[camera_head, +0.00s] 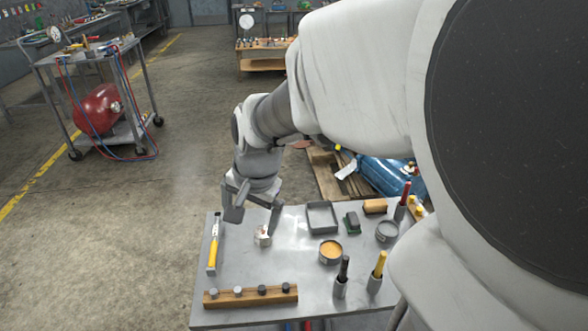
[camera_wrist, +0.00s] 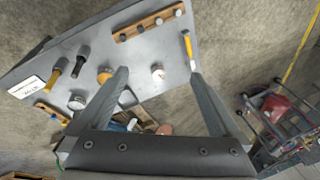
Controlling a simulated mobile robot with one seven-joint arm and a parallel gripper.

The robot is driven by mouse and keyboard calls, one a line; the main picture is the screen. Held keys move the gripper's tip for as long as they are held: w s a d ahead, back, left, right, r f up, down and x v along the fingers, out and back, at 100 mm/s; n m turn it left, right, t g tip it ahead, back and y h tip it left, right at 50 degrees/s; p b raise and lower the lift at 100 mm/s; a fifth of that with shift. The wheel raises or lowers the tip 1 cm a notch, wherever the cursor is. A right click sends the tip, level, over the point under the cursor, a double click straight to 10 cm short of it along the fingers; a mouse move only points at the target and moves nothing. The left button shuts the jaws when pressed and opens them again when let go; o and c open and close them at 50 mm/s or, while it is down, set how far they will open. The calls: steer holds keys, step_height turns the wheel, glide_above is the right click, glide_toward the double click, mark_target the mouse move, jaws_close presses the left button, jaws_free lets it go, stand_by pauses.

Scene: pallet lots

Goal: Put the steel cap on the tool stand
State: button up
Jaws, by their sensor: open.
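A small pale, shiny piece, which looks like the steel cap (camera_head: 262,238), sits on the grey metal table (camera_head: 285,280). It also shows in the wrist view (camera_wrist: 158,75), in line with the space between my fingertips. My gripper (camera_head: 252,222) is open and empty, pointing down above the table's far left part. In the wrist view my gripper (camera_wrist: 159,74) has its two fingers wide apart. A wooden block (camera_head: 225,299) with several small round grey tops stands along the near edge. I cannot tell for certain which thing is the tool stand.
A yellow-handled tool (camera_head: 212,250) lies at the table's left edge. Bare tabletop lies between cap and block.

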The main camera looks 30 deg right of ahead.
steer(key=s+r+n+t, duration=0.1)
steer(key=s+r+n, duration=0.2)
steer(key=s+n, duration=0.2)
steer(key=s+a+r+n+t, duration=0.1)
steer(key=s+r+n, duration=0.3)
steer(key=s, duration=0.3)
steer(key=shift+s+a+r+n+h, duration=0.25)
steer(key=shift+s+n+h, duration=0.05)
steer(key=shift+n, duration=0.1)
